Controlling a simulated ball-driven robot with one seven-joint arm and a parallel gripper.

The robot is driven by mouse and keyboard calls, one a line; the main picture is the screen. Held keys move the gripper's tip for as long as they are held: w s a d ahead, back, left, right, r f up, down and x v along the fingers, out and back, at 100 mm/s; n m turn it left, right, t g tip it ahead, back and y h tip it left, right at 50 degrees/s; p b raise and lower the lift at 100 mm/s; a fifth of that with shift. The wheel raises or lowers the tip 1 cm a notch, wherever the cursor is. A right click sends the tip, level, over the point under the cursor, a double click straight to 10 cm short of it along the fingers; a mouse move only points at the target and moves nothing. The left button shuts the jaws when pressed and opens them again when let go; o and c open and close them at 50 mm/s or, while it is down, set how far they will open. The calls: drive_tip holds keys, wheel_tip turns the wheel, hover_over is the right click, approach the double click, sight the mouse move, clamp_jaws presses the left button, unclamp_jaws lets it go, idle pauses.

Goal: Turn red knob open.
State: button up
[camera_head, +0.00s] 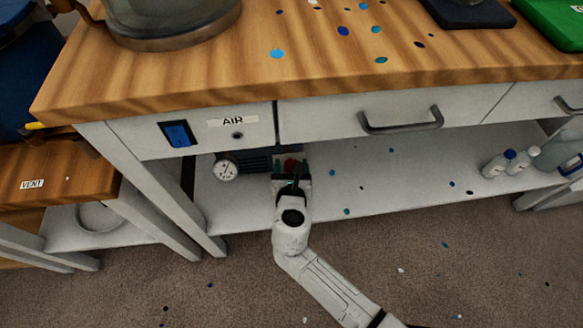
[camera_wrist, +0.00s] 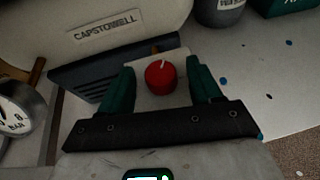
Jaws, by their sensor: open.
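The red knob (camera_wrist: 160,77) is a round red cap with a short white mark on its top, pointing up in the wrist view. It sits on a pale block above the shelf under the bench, and it shows small in the head view (camera_head: 291,165). My gripper (camera_wrist: 162,84) is open, with its green fingers on the left and right of the knob. Gaps show between the knob and both fingers. In the head view my gripper (camera_head: 289,184) reaches under the bench, and my arm partly hides the block.
A pressure gauge (camera_head: 226,170) stands left of the knob and also shows in the wrist view (camera_wrist: 18,110). Behind is a pale tank labelled CAPSTOWELL (camera_wrist: 105,25) with a dark ribbed part (camera_wrist: 85,75). The shelf (camera_head: 390,180) is mostly clear on the right, with small bottles (camera_head: 498,163) far right.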

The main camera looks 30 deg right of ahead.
drive_tip(key=shift+w+d, duration=0.1)
drive_tip(key=shift+w, duration=0.05)
drive_tip(key=shift+c, duration=0.2)
drive_tip(key=c, duration=1)
